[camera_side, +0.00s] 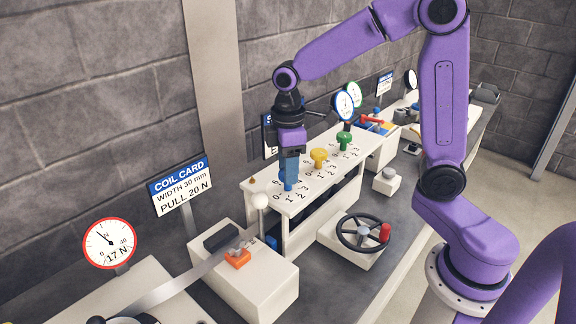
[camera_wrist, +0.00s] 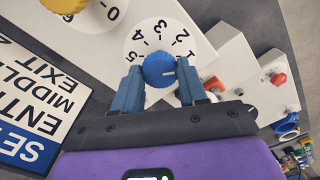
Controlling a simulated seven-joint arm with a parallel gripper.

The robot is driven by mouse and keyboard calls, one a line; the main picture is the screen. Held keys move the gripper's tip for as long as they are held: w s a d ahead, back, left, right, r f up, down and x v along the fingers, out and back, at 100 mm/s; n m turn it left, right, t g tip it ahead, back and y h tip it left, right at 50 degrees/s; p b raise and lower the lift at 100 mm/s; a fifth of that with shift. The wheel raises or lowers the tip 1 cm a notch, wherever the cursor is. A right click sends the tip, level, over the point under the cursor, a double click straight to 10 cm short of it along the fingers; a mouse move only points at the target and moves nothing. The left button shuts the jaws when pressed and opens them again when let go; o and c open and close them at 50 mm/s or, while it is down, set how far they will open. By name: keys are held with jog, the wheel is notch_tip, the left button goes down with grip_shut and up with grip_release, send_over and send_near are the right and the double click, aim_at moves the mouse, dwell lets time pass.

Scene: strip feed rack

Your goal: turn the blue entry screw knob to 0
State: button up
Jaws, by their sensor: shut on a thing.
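The blue entry screw knob (camera_wrist: 159,69) sits on a round white dial (camera_wrist: 146,40) marked with black numbers. In the wrist view 1 to 5 show around it; the 0 is hidden, and a faint light line on the knob points roughly right. My gripper (camera_wrist: 158,80) has one blue finger on each side of the knob and is shut on it. In the side view the knob (camera_side: 288,187) shows just under my fingers, at the near end of a white rack top (camera_side: 262,195).
Yellow (camera_side: 319,156) and green (camera_side: 344,140) knobs stand farther along the rack. A black handwheel (camera_side: 363,232) is in front. The tension gauge (camera_side: 109,243) reads 17 N; the coil card (camera_side: 181,186) says PULL 20 N.

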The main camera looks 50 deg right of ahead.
jog(key=m, duration=0.5)
jog(key=shift+m, duration=0.3)
jog(key=m, duration=0.5)
jog(key=shift+m, duration=0.3)
jog(key=o, duration=1)
jog(key=shift+o, duration=0.2)
jog(key=shift+r, duration=0.15)
notch_tip(320, 180, up, 17)
